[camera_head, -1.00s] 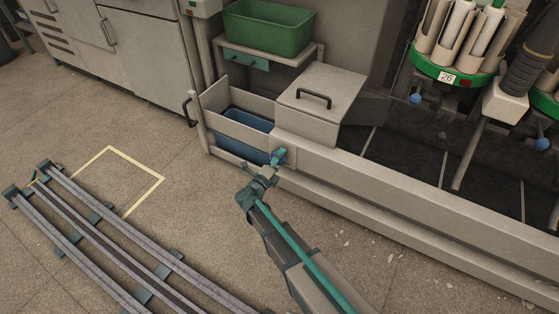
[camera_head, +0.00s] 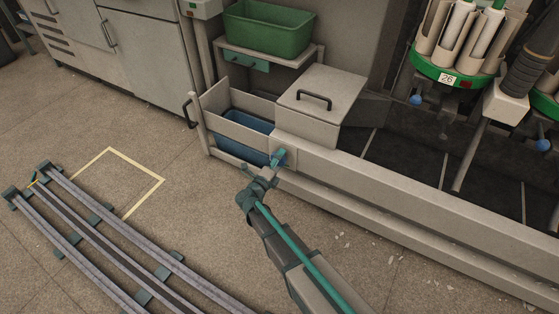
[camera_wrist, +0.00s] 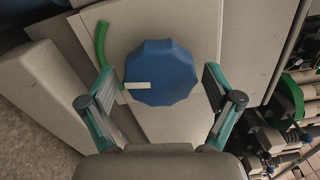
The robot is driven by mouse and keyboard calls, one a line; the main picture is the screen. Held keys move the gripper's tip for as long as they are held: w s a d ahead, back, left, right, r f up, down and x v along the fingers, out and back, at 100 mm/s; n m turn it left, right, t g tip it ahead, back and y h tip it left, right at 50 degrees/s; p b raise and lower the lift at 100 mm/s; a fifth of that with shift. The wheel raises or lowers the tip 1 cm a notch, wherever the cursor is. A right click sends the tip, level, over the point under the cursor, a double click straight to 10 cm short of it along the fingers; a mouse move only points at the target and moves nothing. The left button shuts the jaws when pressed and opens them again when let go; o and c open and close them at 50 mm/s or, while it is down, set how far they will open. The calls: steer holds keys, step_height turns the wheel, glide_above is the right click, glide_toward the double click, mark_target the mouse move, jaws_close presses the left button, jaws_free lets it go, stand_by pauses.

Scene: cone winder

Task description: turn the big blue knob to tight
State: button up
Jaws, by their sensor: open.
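The big blue knob (camera_wrist: 162,72) fills the middle of the wrist view, on a pale panel. Its white pointer (camera_wrist: 138,86) points left in that view, below a green arc (camera_wrist: 101,42) on the panel. My gripper (camera_wrist: 159,80) is open, with one finger on each side of the knob and a visible gap on the right side. I cannot tell whether the left finger touches it. In the head view my gripper (camera_head: 272,164) is at the front of the machine, below the lidded box, and hides most of the knob.
A grey lidded box (camera_head: 318,92) with a black handle and a blue bin (camera_head: 248,121) sit just behind my gripper. A green tub (camera_head: 268,28) stands on a shelf. Cone-winder spindles are at the right.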

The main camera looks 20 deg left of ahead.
steer(key=shift+s, duration=0.15)
steer(key=s+a, duration=0.2)
steer(key=s, duration=0.9)
steer(key=shift+s+a, duration=0.2)
steer(key=shift+s, duration=0.05)
